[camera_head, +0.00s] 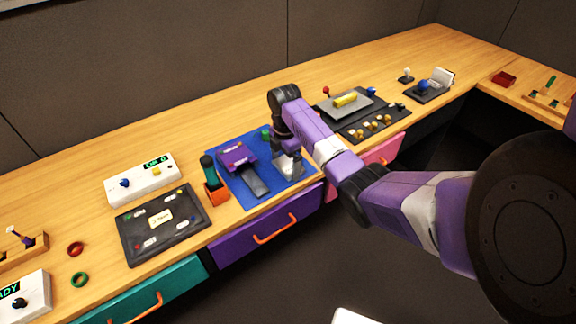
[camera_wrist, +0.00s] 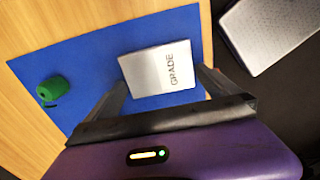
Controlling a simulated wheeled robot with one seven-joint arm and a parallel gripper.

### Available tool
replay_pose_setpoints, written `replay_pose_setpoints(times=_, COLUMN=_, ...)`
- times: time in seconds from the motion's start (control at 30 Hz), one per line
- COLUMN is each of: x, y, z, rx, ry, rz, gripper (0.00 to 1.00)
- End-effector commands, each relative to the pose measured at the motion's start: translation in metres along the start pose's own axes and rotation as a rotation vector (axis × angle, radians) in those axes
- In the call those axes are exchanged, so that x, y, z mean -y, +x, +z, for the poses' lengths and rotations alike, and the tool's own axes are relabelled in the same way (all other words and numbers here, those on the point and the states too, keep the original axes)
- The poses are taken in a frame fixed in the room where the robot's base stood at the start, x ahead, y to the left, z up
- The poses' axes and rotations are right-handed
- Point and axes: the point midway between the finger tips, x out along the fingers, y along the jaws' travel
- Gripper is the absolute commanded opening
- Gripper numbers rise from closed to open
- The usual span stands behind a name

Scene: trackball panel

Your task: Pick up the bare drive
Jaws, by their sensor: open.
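The bare drive, as I take it, is a silver-white block (camera_wrist: 158,70) with the word GRADE on its top. It lies flat on the blue mat (camera_wrist: 85,50). In the head view a pale part of it (camera_head: 289,168) shows under my gripper, which hides the rest. My gripper (camera_wrist: 163,92) is open and points down over the drive, one finger on each side of it. I cannot tell whether either finger touches it. In the head view my gripper (camera_head: 286,158) is above the right part of the mat.
A green cylinder (camera_wrist: 50,90) stands on the mat. A purple unit (camera_head: 236,155) with a grey slab (camera_head: 255,182) sits left of my gripper. An orange holder (camera_head: 215,190) with a dark-green handle stands further left. A dark panel (camera_head: 365,122) is to the right.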

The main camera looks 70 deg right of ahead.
Motion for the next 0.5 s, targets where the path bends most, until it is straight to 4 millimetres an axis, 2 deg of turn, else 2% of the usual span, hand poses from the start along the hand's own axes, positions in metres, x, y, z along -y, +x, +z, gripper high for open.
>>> replay_pose_setpoints(times=0.23, x=-0.0001, y=0.0017, z=0.0002, rx=0.0, ry=0.0, rz=0.0, gripper=1.0)
replay_pose_setpoints(times=0.43, x=-0.0001, y=0.0014, z=0.0002, rx=0.0, ry=0.0, rz=0.0, gripper=0.61)
replay_pose_setpoints(times=0.5, x=-0.0004, y=0.001, z=0.0003, rx=0.0, ry=0.0, rz=0.001, gripper=0.58)
